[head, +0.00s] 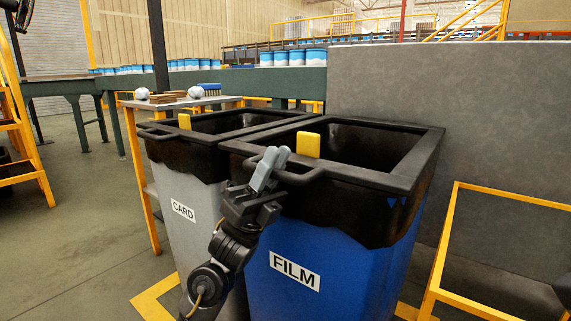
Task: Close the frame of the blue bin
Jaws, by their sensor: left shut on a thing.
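The blue bin (330,262) with a FILM label stands in front of me. A black bag hangs over its upper walls. Its black frame (408,160) lies around the bin's mouth and looks about level with it. I cannot tell whether it is fully down. A yellow block (308,145) stands on the frame's near left side. My right gripper is not in view.
A grey bin (185,205) labelled CARD, with its own black frame, stands close on the left. A small table (150,103) is behind it. A grey wall (460,120) is behind the blue bin. A yellow rail frame (500,195) stands at the right.

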